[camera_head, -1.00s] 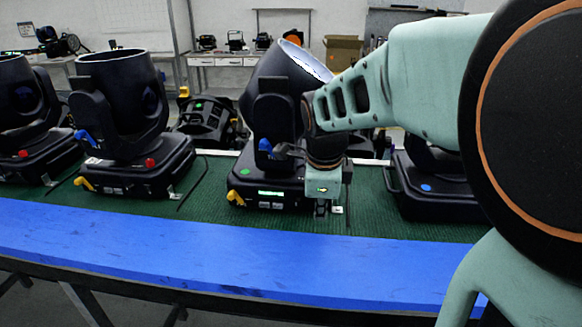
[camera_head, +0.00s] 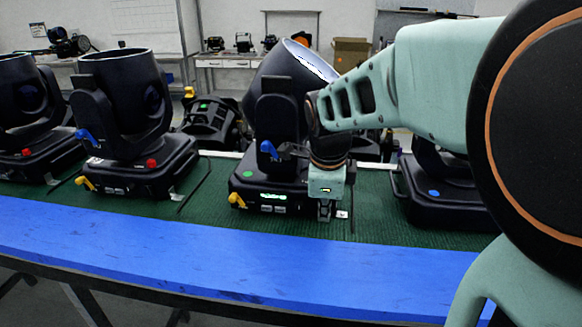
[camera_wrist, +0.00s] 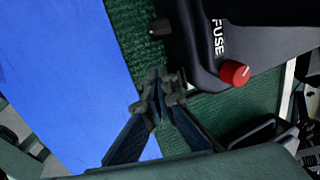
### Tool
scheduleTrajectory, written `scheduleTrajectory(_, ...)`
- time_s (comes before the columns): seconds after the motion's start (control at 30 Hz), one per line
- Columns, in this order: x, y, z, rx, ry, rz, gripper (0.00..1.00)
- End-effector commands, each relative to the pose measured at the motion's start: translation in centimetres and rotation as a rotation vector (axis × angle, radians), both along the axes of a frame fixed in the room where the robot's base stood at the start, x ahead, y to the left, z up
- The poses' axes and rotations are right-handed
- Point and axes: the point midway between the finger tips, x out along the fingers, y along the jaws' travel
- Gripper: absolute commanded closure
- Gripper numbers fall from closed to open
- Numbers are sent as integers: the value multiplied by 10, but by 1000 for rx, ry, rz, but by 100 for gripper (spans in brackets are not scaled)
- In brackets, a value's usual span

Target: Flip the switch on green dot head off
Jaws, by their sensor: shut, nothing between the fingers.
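The green dot head (camera_head: 262,192) stands on the green mat, its green dot (camera_head: 248,174) on the front left of its base. Its front display (camera_head: 273,197) shows lit green marks. My gripper (camera_head: 325,213) points down at the right side of this base. In the wrist view my gripper (camera_wrist: 160,80) is shut and empty, its tips beside the black housing (camera_wrist: 260,45). A small black nub (camera_wrist: 160,27) sticks out of the housing just beyond the tips. A red knob (camera_wrist: 235,73) sits by the FUSE label (camera_wrist: 218,37). I cannot tell the switch's position.
The blue dot head (camera_head: 440,200) stands close on the right, partly behind my arm. The red dot head (camera_head: 135,175) is on the left. A yellow clip (camera_head: 236,200) sticks out at the front left. The blue table edge (camera_head: 230,250) in front is clear.

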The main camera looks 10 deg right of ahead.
Motion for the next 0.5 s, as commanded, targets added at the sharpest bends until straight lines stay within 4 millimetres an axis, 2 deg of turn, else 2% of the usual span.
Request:
scheduleTrajectory(0.03,0,0,-6,0,-2,0,100)
scheduleTrajectory(0.5,1,0,8,0,-4,-1,100)
